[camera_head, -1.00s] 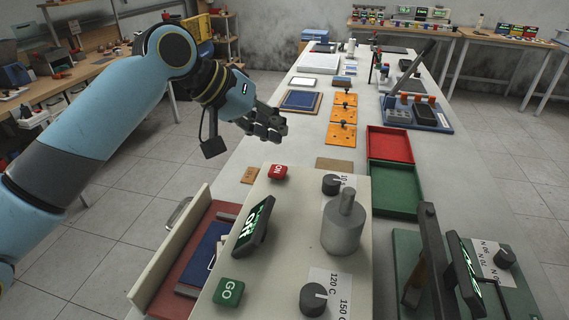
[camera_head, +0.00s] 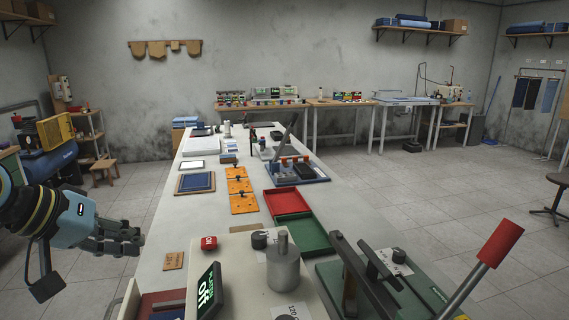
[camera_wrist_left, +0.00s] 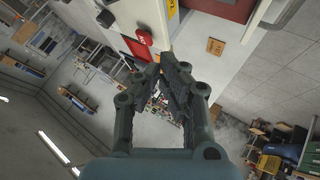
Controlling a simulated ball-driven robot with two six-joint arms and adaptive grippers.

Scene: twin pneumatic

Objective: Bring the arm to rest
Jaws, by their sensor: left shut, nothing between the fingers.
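My left gripper (camera_head: 128,238) is at the left of the head view, beside the long table's left edge and apart from everything on it. Its dark fingers are closed together and hold nothing. In the left wrist view the fingers (camera_wrist_left: 160,75) nearly meet in front of the camera. The light blue wrist and dark joint of my left arm show behind it. My right gripper is not in view.
The cream press (camera_head: 250,270) with a red button (camera_head: 209,242) and a lit screen (camera_head: 208,291) stands at the near end. Red (camera_head: 286,203) and green (camera_head: 331,249) trays lie behind it. A red-handled lever (camera_head: 500,243) rises at right. Open floor lies left of the table.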

